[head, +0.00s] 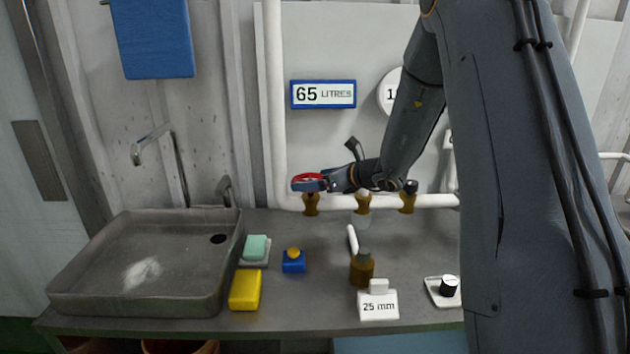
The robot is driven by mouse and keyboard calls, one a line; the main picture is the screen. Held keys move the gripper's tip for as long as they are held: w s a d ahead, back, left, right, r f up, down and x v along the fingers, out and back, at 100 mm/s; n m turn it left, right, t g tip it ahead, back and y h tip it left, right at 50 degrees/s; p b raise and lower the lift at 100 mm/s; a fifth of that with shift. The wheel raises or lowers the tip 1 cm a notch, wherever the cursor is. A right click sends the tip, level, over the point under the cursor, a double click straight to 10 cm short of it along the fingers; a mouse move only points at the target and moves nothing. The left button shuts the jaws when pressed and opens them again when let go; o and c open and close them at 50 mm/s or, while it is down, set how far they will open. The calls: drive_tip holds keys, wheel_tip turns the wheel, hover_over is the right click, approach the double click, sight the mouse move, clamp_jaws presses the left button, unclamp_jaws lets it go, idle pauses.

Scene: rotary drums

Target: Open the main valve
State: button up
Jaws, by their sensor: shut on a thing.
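Brass valves sit in a row on the white pipe (435,201) along the back wall. The left brass valve (311,206) carries a red handle (306,177). My gripper (312,183) reaches in from the right and is shut on the red handle, hiding part of it. The middle brass valve (363,205) has a pale top, and the right brass valve (407,203) has a dark top. The frame does not label which valve is the main one.
A grey sink (70,272) is at the left. The counter holds a yellow sponge (245,291), a green soap bar (256,247), a blue box with a yellow button (293,262), a brown bottle (362,267), a "25 mm" sign (379,306) and a black knob (449,286).

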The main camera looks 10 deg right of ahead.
drive_tip(key=o, duration=0.8)
drive_tip(key=shift+o, duration=0.2)
drive_tip(key=shift+d+r, duration=0.1)
drive_tip(key=b+v, duration=0.2)
drive_tip(key=v, duration=0.5)
drive_tip(key=shift+s+r, duration=0.15)
drive_tip(key=shift+s, duration=0.15)
drive_tip(key=shift+d, duration=0.2)
